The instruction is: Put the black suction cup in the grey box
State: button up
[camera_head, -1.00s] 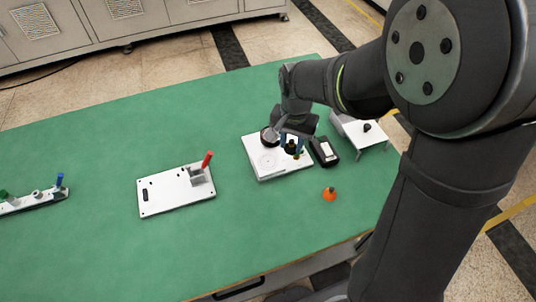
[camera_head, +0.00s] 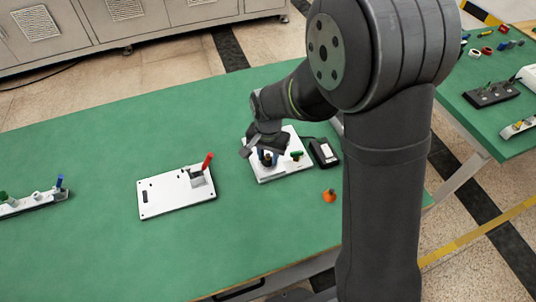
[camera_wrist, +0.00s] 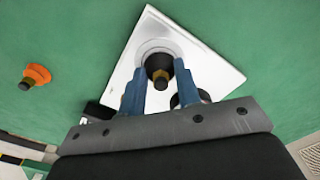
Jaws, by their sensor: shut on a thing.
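My gripper (camera_head: 267,160) has its blue fingers closed around the black suction cup (camera_wrist: 157,64). The cup has a brass-coloured fitting (camera_wrist: 162,77) and also shows as a small dark shape between the fingers in the wrist view (camera_wrist: 160,80). Cup and gripper are over the white plate (camera_head: 263,176), in line with its round ring mark in the wrist view. Whether the cup touches the plate I cannot tell. I cannot make out the grey box; my arm covers the area to the right of the plate.
A black device (camera_head: 324,153) lies right of the plate, beside a green piece (camera_head: 296,155). An orange suction cup (camera_head: 329,196) stands in front. A white fixture with a red handle (camera_head: 160,200) and a rack (camera_head: 30,202) are to the left. Green table between them is clear.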

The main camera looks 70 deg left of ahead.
aim_at(266, 161)
jog(key=shift+f, duration=0.15)
jog(key=o, duration=0.9)
jog(key=shift+o, duration=0.2)
notch_tip(266, 161, up, 16)
jog(key=shift+s+d+r, duration=0.2)
jog(key=shift+s+r, duration=0.05)
jog(key=shift+s, duration=0.2)
jog(key=shift+r, duration=0.45)
jog(key=shift+c, duration=1.2)
